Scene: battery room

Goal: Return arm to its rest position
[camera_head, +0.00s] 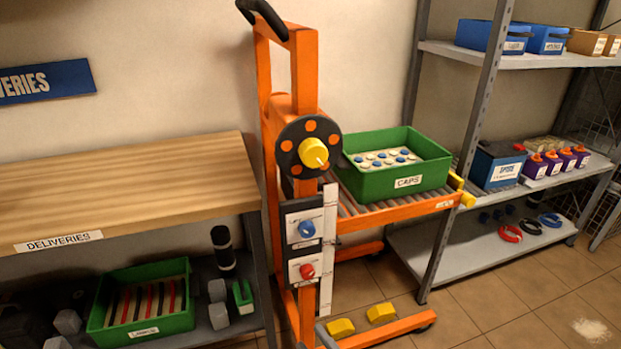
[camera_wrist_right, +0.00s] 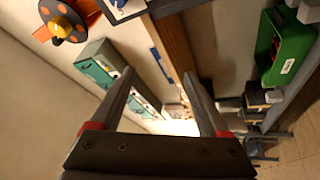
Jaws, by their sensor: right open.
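My right gripper (camera_wrist_right: 157,76) shows in the right wrist view, with its two dark fingers spread apart and nothing between them. Its fingers point away from the camera, toward the room beyond, and touch nothing that I can see. The wrist view is tilted on its side. I cannot make out either gripper in the head view, and my left gripper shows in neither view.
The orange trolley (camera_head: 305,90) carries a green CAPS bin (camera_head: 400,185) on a roller shelf. Left of it is the wooden DELIVERIES bench (camera_head: 120,185), its visible top bare, with a green bin (camera_head: 150,335) below. A grey shelf rack (camera_head: 480,250) stands right.

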